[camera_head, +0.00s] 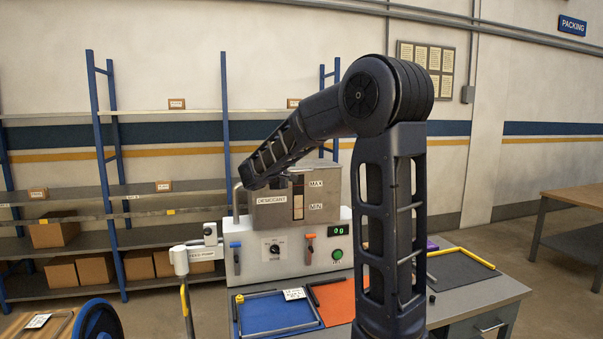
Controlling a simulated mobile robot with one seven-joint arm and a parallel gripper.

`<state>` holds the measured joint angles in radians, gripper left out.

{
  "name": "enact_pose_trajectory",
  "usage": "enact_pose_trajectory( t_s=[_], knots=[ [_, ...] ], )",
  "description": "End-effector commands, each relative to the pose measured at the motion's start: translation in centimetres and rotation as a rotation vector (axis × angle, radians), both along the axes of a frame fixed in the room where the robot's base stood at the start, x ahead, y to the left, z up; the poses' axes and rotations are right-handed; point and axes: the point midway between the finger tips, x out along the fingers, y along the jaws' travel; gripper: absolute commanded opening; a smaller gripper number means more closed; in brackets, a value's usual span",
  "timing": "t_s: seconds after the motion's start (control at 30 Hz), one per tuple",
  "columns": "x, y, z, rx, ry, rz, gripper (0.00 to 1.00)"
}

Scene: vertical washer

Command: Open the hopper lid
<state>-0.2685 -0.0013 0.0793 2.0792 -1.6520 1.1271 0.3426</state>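The hopper (268,213) is a grey metal box labelled DESICCANT, standing on top of a white machine. A narrow level window (298,197) with MAX and MIN labels is on its front. Its lid cannot be made out clearly, because my dark arm crosses over the hopper's top left. The top seems flat, and I cannot tell any lid gap. My arm rises from the right foreground, bends at a high elbow and slopes down left to the hopper's top. I cannot make out my gripper's fingers; they are hidden behind the arm or hopper.
The white machine (283,262) carries an orange lever, a blue lever, a dial and a green display (340,230). A blue mat (275,312), an orange mat (338,301) and a dark mat with a yellow bar lie on the bench. Shelves with boxes stand behind left.

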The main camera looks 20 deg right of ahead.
Motion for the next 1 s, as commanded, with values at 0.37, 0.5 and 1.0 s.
enact_pose_trajectory(
  t_s=[0.37,0.5,1.0],
  knots=[
    [4.2,-4.4,-0.9,-0.001,0.001,-0.003,0.32],
    [5.1,-5.4,-1.1,0.000,0.001,-0.002,0.32],
    [5.6,-5.8,-1.2,0.000,0.001,-0.001,0.17]
  ],
)
